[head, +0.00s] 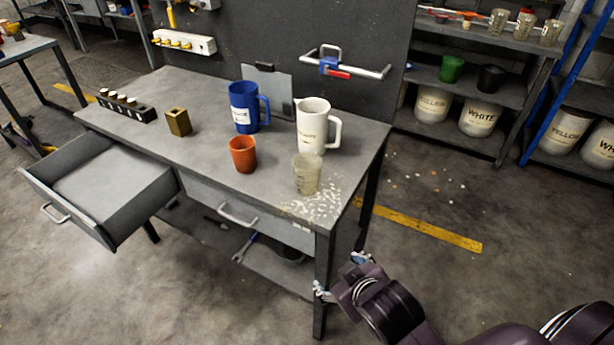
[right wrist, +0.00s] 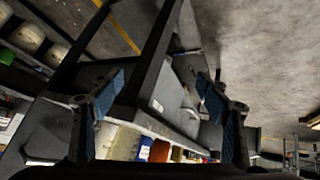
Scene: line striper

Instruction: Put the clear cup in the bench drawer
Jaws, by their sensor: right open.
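The clear cup (head: 307,174) stands upright near the front right corner of the bench (head: 215,158), beside scattered white flecks. The open bench drawer (head: 112,187) is pulled out at the bench's left and looks empty. A second drawer (head: 240,212) beside it is closed. My right gripper (head: 341,274) is in front of the bench's right front leg, lower than the top and apart from the cup. In the right wrist view its fingers (right wrist: 165,115) are spread, with nothing between them. My left gripper is out of view.
A white mug (head: 311,126), a blue mug (head: 243,108) and an orange cup (head: 242,154) stand near the clear cup. A brass block (head: 178,122) and a black rack (head: 126,108) are farther left. Floor in front is clear.

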